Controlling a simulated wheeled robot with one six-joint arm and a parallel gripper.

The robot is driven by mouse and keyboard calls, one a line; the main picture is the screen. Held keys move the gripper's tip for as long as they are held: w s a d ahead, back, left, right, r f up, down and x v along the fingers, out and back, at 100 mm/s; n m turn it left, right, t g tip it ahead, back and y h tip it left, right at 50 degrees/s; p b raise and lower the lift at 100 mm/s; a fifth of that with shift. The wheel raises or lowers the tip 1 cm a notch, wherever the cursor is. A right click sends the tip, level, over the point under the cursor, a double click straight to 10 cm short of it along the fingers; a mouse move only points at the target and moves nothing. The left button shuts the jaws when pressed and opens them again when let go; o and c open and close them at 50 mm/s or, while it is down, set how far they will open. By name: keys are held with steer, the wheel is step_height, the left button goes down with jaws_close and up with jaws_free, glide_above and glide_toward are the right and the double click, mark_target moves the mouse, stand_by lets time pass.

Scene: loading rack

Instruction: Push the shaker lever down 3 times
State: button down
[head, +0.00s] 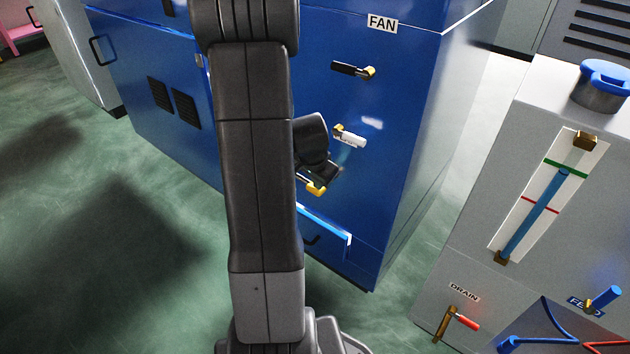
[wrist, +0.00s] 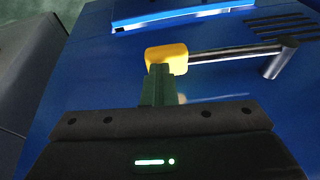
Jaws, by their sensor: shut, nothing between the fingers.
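The blue cabinet carries several levers. The lowest lever has a yellow end (head: 316,188) showing just below my gripper; the rest of it is largely hidden behind my arm, and no shaker label is readable. In the wrist view a lever with a yellow end (wrist: 166,57) and a dark metal bar (wrist: 235,52) runs to the right and ends in a grey piece. My gripper (wrist: 159,72) is shut and empty, its tips overlapping the yellow end in the picture; I cannot tell whether they touch. It also shows in the head view (head: 328,177), close to the cabinet front.
A black-handled lever (head: 353,70) sits under the FAN label (head: 382,23), with a white-handled lever (head: 350,139) below it. A bright-edged blue tray (head: 325,223) juts out lower down. A grey machine (head: 480,180) with a gauge stands at right. Green floor is open at left.

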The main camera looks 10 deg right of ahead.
steer(key=shift+s+d+f+b, duration=0.1)
steer(key=shift+s+f+b, duration=0.1)
steer(key=shift+f+b, duration=0.95)
steer(key=shift+f, duration=0.15)
steer(key=shift+d+r+p, duration=0.1)
steer(key=shift+r+p, duration=0.45)
steer(key=shift+p, duration=0.05)
steer(key=s+r+p, duration=0.5)
steer(key=r, duration=0.6)
steer(key=shift+s+d+r, duration=0.25)
steer(key=shift+s+d, duration=0.1)
steer(key=shift+s, duration=0.05)
